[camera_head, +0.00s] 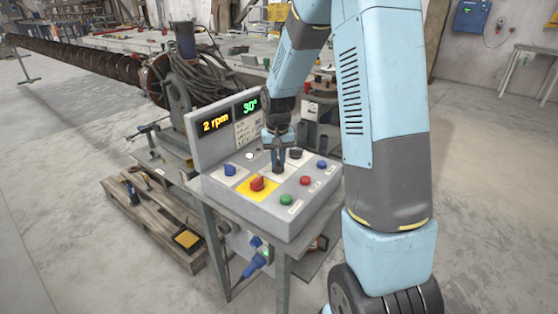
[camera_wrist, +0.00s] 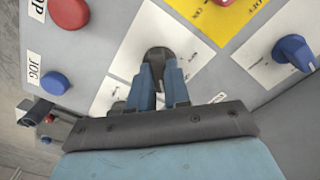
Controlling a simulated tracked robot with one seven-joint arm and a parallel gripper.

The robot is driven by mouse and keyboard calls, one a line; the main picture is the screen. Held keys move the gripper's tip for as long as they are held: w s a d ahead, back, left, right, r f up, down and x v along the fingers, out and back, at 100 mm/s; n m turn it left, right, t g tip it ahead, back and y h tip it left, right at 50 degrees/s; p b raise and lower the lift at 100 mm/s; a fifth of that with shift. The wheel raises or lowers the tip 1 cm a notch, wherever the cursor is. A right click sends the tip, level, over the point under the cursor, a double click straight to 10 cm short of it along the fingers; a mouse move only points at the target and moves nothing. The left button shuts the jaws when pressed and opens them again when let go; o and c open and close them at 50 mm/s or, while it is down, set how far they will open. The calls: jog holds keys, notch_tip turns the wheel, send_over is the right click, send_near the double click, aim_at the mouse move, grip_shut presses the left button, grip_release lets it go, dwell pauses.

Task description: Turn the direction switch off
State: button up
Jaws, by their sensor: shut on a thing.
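The control panel (camera_head: 275,212) is a grey box on a stand, with a raised back carrying two displays that read "2 rpm" and "30°". My gripper (camera_head: 277,168) points down at the middle of the panel. In the wrist view my gripper (camera_wrist: 163,85) has its two blue fingers closed around a dark round knob (camera_wrist: 158,54) on a white label plate. The fingers hide part of the knob, and its label is too small to read. I cannot tell its pointer position.
A red switch on a yellow plate (camera_head: 257,184) and a blue knob (camera_head: 230,170) sit left of my gripper. Green (camera_head: 285,199), red (camera_head: 305,180) and blue (camera_head: 322,165) buttons line the right edge. A black knob (camera_head: 295,153) is close behind my gripper.

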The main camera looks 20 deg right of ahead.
jog(key=shift+d, duration=0.1)
grip_shut()
jog(key=n, duration=0.3)
jog(key=shift+n, duration=2.9)
jog(key=o, duration=0.7)
grip_release()
